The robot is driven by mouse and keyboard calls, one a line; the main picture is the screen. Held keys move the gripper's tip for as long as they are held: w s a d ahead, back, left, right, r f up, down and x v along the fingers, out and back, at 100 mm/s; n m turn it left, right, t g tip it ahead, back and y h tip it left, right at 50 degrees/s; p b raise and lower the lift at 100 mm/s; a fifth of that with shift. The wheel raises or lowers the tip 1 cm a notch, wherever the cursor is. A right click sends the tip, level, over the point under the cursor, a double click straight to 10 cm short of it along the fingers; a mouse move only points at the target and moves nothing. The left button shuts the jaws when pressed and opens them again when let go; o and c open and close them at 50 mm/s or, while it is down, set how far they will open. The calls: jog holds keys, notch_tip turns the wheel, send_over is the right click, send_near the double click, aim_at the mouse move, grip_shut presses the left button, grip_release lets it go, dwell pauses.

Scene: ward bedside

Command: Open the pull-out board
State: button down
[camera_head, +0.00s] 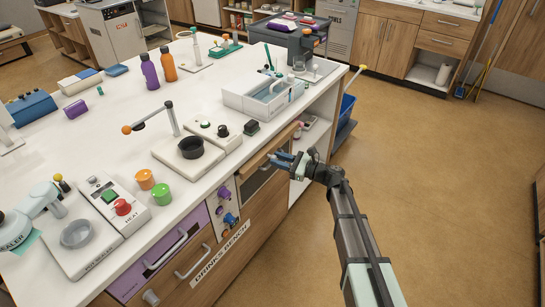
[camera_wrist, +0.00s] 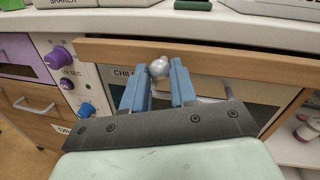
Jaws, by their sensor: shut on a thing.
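The pull-out board (camera_head: 286,136) is a wooden strip just under the white counter's edge, above a dark-fronted drawer. In the wrist view its wooden front (camera_wrist: 240,63) runs across the top, and a round silver knob (camera_wrist: 159,68) sits on it near the middle. My gripper (camera_head: 281,158) is at the board's front; in the wrist view its blue fingers (camera_wrist: 160,80) are shut on the knob, one on each side. How far the board stands out from the counter is hard to tell. The knob is hidden in the head view.
A white panel with purple and blue knobs (camera_head: 226,203) is left of the drawer (camera_head: 250,188). Open shelves (camera_head: 312,130) lie to its right. The counter (camera_head: 212,95) holds several devices, cups and a white tray box (camera_head: 262,98). The brown floor (camera_head: 430,170) in front is clear.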

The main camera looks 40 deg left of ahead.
jog(key=d, duration=1.9)
jog(key=c, duration=0.9)
grip_release()
jog(key=w+d, duration=0.2)
jog(key=d, duration=1.1)
jog(key=shift+w+d, duration=0.3)
jog(key=shift+w, duration=0.05)
